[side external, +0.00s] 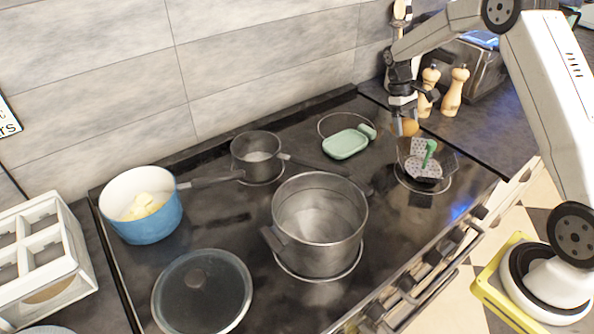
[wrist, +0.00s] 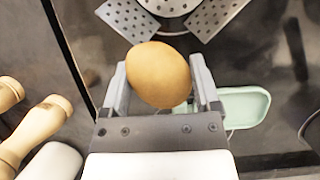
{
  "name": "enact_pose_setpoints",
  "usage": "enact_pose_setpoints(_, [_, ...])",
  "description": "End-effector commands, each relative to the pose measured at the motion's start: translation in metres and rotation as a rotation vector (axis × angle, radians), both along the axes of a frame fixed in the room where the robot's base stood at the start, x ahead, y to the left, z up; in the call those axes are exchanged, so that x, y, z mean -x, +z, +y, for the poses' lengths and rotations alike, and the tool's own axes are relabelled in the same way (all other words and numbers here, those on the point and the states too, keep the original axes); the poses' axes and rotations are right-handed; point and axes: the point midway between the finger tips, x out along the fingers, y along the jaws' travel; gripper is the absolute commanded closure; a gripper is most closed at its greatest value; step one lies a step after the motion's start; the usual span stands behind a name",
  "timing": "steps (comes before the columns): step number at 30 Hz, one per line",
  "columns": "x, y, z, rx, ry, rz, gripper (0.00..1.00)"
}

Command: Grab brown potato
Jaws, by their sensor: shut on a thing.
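The brown potato (wrist: 158,75) is held between the two fingers of my gripper (wrist: 160,88) in the wrist view. In the side external view the potato (side external: 410,127) hangs at the end of my gripper (side external: 403,116), at the back right of the stove. My gripper is shut on it, and it appears held above the surface, close to the perforated steamer basket (side external: 424,165).
A green dish (side external: 346,144) lies left of my gripper. Wooden mills (side external: 455,91) stand behind to the right. A large steel pot (side external: 319,225), a small saucepan (side external: 257,157), a blue pot (side external: 148,222) and a glass lid (side external: 201,295) occupy the stove.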

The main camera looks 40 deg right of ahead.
Motion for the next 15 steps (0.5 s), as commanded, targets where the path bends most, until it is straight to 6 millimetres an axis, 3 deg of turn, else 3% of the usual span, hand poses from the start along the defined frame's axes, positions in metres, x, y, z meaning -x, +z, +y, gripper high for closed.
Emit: enact_pose_setpoints(15, [-0.055, 0.028, 0.000, 0.000, 0.000, 0.000, 0.98])
